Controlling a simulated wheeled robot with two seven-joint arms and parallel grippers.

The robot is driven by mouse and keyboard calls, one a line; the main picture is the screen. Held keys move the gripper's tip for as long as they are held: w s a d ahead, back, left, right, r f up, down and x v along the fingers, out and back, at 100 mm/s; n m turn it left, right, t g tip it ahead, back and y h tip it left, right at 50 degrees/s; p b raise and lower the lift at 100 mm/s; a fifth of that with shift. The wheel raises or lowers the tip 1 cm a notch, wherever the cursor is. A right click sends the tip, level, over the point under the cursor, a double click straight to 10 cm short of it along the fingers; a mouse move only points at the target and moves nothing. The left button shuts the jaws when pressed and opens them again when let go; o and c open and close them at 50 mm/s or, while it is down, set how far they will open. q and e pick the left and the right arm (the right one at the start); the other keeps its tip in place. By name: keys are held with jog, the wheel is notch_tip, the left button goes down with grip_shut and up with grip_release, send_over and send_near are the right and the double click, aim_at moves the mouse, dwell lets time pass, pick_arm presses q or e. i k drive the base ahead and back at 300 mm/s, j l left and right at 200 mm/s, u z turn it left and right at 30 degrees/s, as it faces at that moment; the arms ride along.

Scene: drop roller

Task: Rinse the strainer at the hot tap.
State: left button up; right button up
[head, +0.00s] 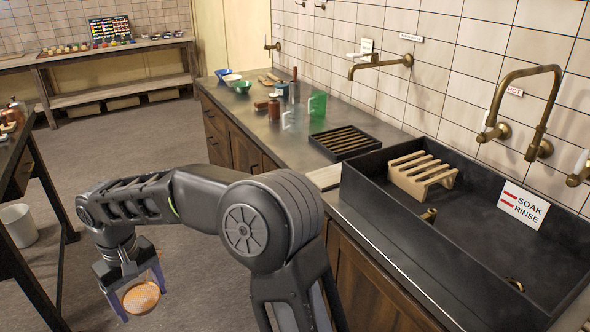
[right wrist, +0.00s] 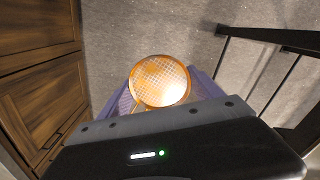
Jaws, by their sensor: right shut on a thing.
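The strainer (head: 141,298) has a round orange rim and a pale mesh. My right gripper (head: 137,290) is shut on it and holds it over the floor, left of the counter and well away from the sink. In the right wrist view the strainer (right wrist: 160,81) sits between the purple fingers. The brass hot tap (head: 540,105) is on the tiled wall at the right, beside a small HOT label (head: 515,91). Its spout hangs over the black sink (head: 450,240). My left gripper is not in view.
A wooden slatted rack (head: 422,175) sits in the sink, near a SOAK / RINSE sign (head: 523,204). A second brass tap (head: 380,64) is farther back. A dark table (head: 30,170) stands left.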

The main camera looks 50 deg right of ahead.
aim_at(481, 139)
jog(key=i, duration=0.95)
jog(key=z, duration=2.5)
